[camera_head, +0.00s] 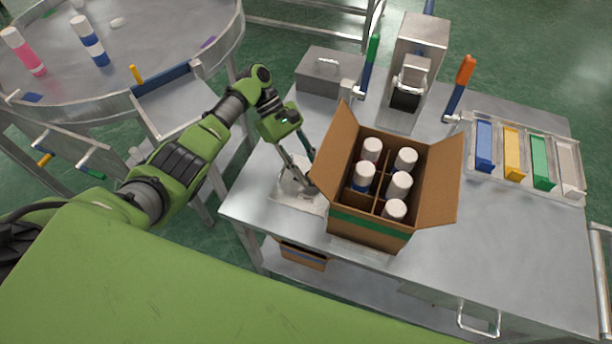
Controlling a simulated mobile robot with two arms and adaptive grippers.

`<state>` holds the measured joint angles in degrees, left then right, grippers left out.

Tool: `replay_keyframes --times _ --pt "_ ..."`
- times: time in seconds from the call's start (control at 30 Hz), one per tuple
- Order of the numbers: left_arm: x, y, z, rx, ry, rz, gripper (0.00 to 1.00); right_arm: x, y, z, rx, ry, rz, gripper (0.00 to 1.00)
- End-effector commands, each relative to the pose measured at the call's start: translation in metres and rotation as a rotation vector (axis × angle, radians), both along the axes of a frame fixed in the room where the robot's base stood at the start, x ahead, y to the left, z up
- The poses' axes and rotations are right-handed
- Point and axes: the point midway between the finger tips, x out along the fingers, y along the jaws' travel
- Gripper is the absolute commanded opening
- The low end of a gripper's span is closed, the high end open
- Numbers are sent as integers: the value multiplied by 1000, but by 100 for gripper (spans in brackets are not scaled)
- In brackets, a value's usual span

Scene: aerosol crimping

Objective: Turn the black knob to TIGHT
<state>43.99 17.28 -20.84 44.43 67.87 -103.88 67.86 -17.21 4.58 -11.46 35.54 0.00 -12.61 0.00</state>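I cannot make out a labelled black knob or the word TIGHT. A black block-like part (405,99) shows on the front of the grey upright machine (421,45) at the back of the metal table. My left gripper (304,173) points down over a small pale metal plate (289,193) at the table's left side, beside the open carton (369,226). Its two fingers show some gap, but the tips are too small to tell whether they hold anything. What lies under and behind the tips is hidden. My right gripper is not in view.
The carton holds several white-capped cans. Levers with a green grip (373,50) and an orange grip (465,70) flank the machine. A grey lidded box (328,71) stands left, a tray of coloured strips (474,177) right. The table's right front (500,245) is clear.

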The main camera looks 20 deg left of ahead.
Motion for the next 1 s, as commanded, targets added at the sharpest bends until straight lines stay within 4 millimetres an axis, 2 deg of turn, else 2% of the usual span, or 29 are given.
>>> replay_keyframes --times 0.03,0.33,0.6,1.0 --pt "2 -1 -7 1 0 -36 8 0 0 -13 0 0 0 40" --pt "3 -2 -5 3 1 -194 8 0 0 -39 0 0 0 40" --pt "4 -2 -3 4 1 -250 8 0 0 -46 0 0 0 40" --pt "3 -2 -3 4 3 -255 8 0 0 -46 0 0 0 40"
